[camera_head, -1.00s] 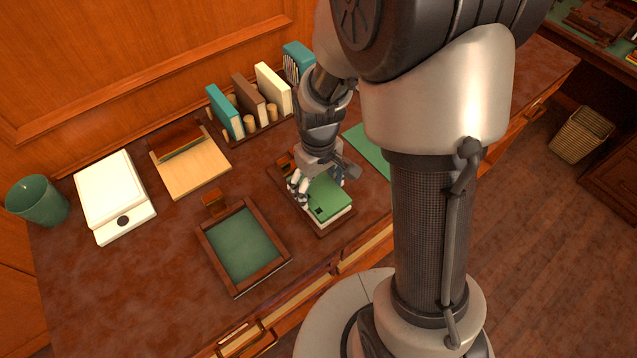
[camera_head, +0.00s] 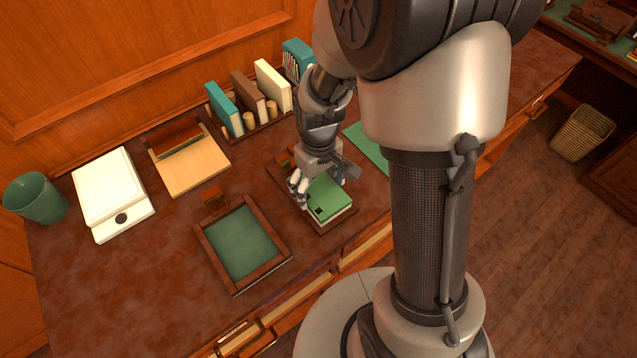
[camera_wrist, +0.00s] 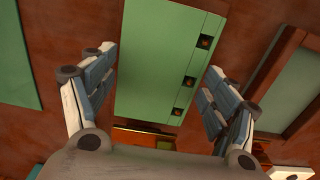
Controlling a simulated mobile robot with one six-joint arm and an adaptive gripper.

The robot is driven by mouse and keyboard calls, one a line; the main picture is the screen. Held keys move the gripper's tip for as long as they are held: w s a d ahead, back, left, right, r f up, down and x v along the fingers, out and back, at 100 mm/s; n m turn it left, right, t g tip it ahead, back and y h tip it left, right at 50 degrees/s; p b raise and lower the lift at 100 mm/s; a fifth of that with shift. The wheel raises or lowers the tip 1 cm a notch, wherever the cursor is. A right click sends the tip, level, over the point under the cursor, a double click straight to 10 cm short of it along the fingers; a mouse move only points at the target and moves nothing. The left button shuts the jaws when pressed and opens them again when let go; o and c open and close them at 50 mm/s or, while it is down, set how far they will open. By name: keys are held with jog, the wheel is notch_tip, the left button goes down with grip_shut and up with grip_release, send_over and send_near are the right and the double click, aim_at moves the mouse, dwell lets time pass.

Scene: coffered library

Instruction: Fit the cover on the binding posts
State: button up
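The green cover (camera_head: 330,197) lies on a pale stack of pages on a dark wooden base (camera_head: 316,224) near the desk's front edge. In the wrist view the cover (camera_wrist: 160,60) has a row of three dark square holes along one long edge. A small brassy spot shows in each hole; I take these to be the binding post tops. My gripper (camera_head: 321,180) is low over the stack, pointing down. In the wrist view its fingers (camera_wrist: 157,78) are spread on either side of the cover, with gaps visible between them and its edges.
A wooden tray with green lining (camera_head: 240,245) sits left of the stack. Behind are upright books (camera_head: 250,98) in a rack. A green sheet (camera_head: 368,145) lies to the right. A white scale-like device (camera_head: 110,190) and green cup (camera_head: 37,198) stand far left.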

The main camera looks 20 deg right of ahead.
jog(key=o, duration=0.3)
jog(key=shift+o, duration=0.2)
jog(key=shift+r, duration=0.1)
jog(key=shift+r+p, duration=2.55)
jog(key=shift+r, duration=0.4)
jog(key=s+r+m+t, duration=0.1)
jog(key=s+r+t, duration=0.1)
jog(key=s+r, duration=0.5)
jog(key=s+r+m+t, duration=0.2)
jog(key=s+r, duration=0.6)
jog(key=r, duration=0.6)
jog(key=shift+r+m+t, duration=0.15)
jog(key=shift+m+t, duration=0.15)
